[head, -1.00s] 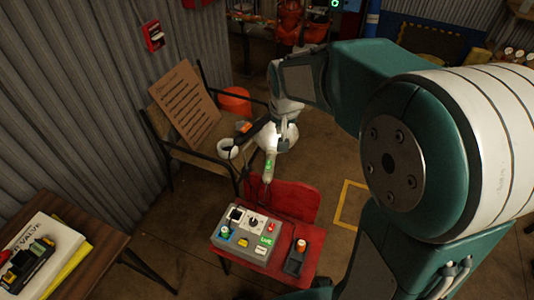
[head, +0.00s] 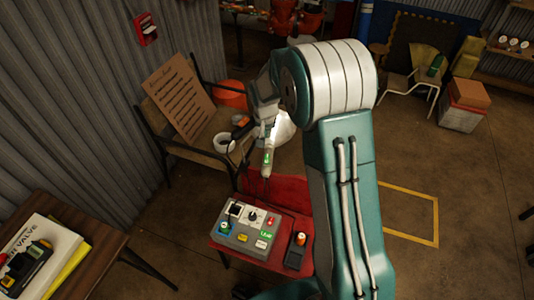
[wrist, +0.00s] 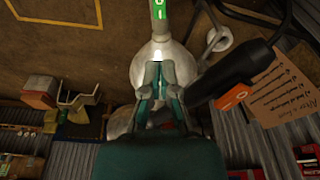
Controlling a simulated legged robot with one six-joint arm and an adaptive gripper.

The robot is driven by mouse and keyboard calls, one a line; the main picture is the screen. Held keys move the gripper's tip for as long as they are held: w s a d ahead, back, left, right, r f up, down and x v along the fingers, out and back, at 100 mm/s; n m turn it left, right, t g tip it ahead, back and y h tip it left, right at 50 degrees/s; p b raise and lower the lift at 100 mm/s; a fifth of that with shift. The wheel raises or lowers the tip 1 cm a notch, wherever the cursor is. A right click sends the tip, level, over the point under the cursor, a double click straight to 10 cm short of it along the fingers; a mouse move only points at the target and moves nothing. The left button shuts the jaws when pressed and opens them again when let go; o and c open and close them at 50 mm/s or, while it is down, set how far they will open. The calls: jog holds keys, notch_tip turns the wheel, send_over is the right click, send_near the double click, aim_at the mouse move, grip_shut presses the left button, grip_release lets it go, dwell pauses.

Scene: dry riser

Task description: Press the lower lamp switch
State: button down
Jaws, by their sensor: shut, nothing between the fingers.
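A white rounded lamp shade (head: 284,131) hangs over the red chair in the head view and shows behind my fingers in the wrist view (wrist: 150,68). A slim white switch body with a green-lit mark (head: 267,158) hangs below it; it is at the top of the wrist view (wrist: 158,12). A black switch body with an orange rocker (head: 240,122) sits to its left, and at right in the wrist view (wrist: 230,95). I cannot tell for sure which is the lower switch. My gripper (wrist: 157,82) is shut and empty near the shade; contact is unclear.
A grey control box (head: 245,229) with several knobs and buttons stands on the red chair (head: 275,192), beside a black device with an orange top (head: 297,250). A bench with a cardboard sign (head: 178,98) and a white mug (head: 224,143) is at left.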

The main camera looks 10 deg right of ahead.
aim_at(267, 161)
jog(key=f, duration=0.4)
jog(key=w+f, duration=0.1)
jog(key=f, duration=0.4)
jog(key=w+d+f, duration=0.1)
jog(key=f, duration=0.3)
jog(key=shift+w+f, duration=0.25)
jog(key=shift+f, duration=0.1)
jog(key=shift+f+g, duration=0.25)
jog(key=shift+g, duration=0.05)
jog(key=shift+s+a, duration=0.25)
jog(key=shift+s, duration=0.55)
